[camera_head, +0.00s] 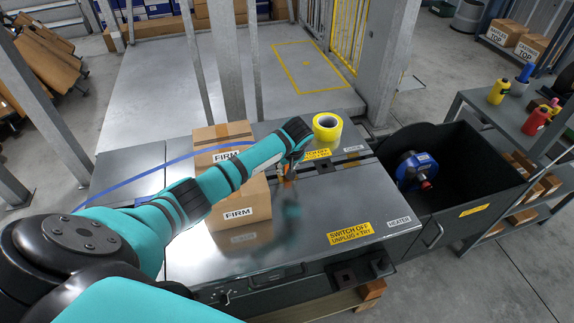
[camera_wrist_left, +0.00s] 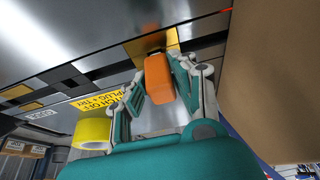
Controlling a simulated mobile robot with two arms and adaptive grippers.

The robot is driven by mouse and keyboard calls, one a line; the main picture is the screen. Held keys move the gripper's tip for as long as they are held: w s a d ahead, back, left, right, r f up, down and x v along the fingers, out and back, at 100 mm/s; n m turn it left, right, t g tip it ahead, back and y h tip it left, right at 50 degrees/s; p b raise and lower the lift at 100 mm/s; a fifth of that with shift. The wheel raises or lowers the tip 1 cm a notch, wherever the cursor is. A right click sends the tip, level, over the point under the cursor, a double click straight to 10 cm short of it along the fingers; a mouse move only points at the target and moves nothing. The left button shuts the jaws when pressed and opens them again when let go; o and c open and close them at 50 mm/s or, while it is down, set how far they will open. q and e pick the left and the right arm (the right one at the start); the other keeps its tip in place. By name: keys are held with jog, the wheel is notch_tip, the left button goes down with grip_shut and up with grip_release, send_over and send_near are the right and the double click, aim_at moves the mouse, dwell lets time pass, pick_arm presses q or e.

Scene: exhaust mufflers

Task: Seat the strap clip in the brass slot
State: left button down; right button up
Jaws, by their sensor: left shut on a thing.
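My left gripper (camera_head: 287,176) is low over the dark metal bench top (camera_head: 300,225), just right of the cardboard boxes. In the left wrist view the left gripper (camera_wrist_left: 158,88) is shut on the orange strap clip (camera_wrist_left: 158,80), a finger on each side. The clip's far end lies at the brass slot plate (camera_wrist_left: 151,44). The clip covers part of the plate, and I cannot tell whether its end is in the slot or only over it. A blue strap (camera_head: 135,176) runs across the bench's left part toward the boxes. My right gripper is not in view.
A front box (camera_head: 238,215) marked FIRM and a rear box (camera_head: 222,134) stand close left of the gripper. A yellow tape roll (camera_head: 327,127) lies behind it. A black bin (camera_head: 460,170) with a blue reel (camera_head: 415,170) adjoins the bench's right. The front right bench top is clear.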

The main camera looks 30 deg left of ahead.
pick_arm(q)
jog(key=shift+r, duration=0.1)
dwell(0.3)
jog(key=shift+p, duration=0.45)
jog(key=shift+f, duration=0.5)
jog(key=c, duration=1)
grip_release()
jog(key=v, duration=1.2)
